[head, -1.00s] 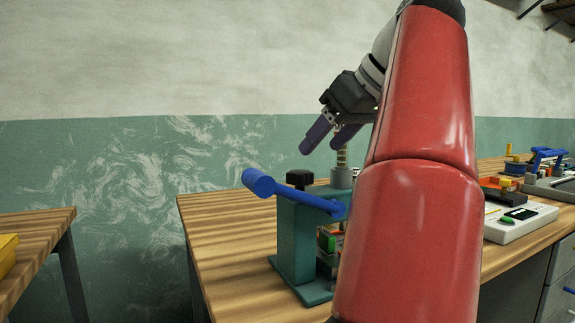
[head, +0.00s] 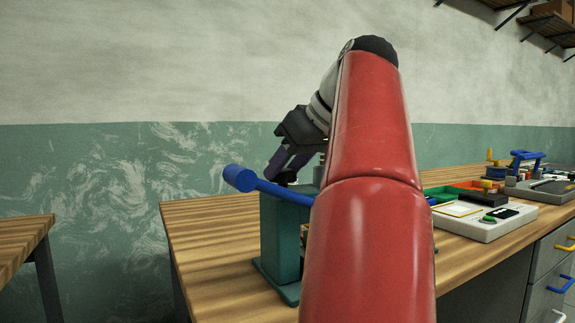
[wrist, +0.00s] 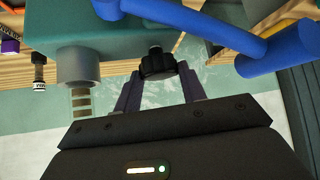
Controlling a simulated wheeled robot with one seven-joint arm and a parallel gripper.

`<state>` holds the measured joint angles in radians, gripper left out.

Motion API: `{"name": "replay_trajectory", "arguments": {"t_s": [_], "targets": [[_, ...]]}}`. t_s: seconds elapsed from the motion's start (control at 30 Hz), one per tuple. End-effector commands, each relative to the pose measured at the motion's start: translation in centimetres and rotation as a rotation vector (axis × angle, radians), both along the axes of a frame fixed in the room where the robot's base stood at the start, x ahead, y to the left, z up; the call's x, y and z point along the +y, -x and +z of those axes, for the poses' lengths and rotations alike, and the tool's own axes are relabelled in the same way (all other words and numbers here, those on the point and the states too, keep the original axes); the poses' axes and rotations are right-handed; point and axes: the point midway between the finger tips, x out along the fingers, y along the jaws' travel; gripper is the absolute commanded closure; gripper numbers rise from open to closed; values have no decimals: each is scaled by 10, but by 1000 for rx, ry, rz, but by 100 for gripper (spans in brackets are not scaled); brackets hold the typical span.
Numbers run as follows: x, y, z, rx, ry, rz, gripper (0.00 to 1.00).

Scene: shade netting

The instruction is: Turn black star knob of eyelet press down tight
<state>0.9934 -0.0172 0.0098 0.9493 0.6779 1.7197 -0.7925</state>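The teal eyelet press (head: 282,240) stands on the wooden bench, with a long blue lever (head: 270,187) reaching out to the left. Its black star knob (wrist: 157,64) shows at the top middle of the wrist view, on a short stem at the press's teal body. My gripper (wrist: 159,80) is open, with one finger on either side of the knob at the tips. I cannot tell whether the fingers touch it. In the head view my gripper (head: 284,174) points down at the press top, and the knob is mostly hidden there. My red arm covers the press's right side.
A white device (head: 485,222) and green and orange trays (head: 445,194) lie to the right on the bench (head: 205,220). The bench's left end is clear.

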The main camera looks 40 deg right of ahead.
Motion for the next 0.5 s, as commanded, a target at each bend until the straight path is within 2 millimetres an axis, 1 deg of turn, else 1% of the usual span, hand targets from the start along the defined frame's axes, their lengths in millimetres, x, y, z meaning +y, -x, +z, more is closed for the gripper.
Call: {"name": "replay_trajectory", "arguments": {"t_s": [0.03,0.1,0.2,0.5], "targets": [[0,0,0,0,0,0,66],[0,0,0,0,0,0,75],[0,0,0,0,0,0,86],[1,0,0,1,-1,-42,86]]}}
